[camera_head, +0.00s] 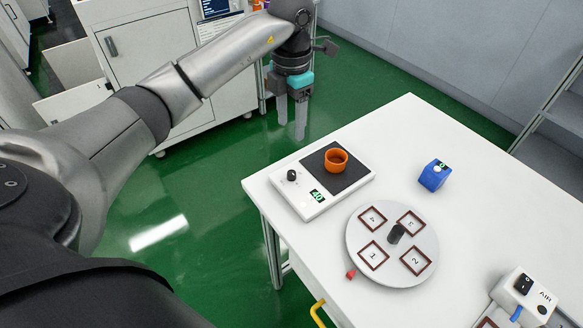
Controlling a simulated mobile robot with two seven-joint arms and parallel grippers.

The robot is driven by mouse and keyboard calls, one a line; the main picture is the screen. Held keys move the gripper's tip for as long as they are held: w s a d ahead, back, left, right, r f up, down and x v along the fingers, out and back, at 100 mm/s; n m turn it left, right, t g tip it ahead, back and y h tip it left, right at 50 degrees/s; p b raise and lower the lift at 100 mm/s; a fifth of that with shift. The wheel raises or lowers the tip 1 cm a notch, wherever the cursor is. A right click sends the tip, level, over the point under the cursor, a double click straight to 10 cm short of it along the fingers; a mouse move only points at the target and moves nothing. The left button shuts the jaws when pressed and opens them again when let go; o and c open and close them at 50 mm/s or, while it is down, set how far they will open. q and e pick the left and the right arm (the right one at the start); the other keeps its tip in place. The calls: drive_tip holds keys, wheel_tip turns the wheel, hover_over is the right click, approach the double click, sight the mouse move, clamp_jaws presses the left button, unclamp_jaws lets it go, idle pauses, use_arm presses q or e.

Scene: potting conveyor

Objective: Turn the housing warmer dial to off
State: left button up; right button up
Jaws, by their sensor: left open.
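The housing warmer (307,205) is a white flat box near the left corner of the white table. It has a dark plate (347,180), a black dial (292,175) and a small green-lit display (317,195). An orange round housing (336,160) sits on the plate. The dial's exact setting is too small to read. My left gripper (292,125) hangs open and empty, fingers down, beyond the table's left edge over the green floor. It is apart from the warmer, above and left of it in the picture. My right gripper is not in view.
A round grey turntable (354,231) with several numbered square frames and a black centre knob (396,233) stands right of the warmer. A blue block (434,176) stands behind it. A white AIR box (527,297) is at the lower right.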

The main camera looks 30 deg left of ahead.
sight(292, 172)
use_arm(q)
wheel_tip(292, 172, down, 15)
drive_tip(key=shift+b, duration=0.6)
clamp_jaws()
idle(0.4)
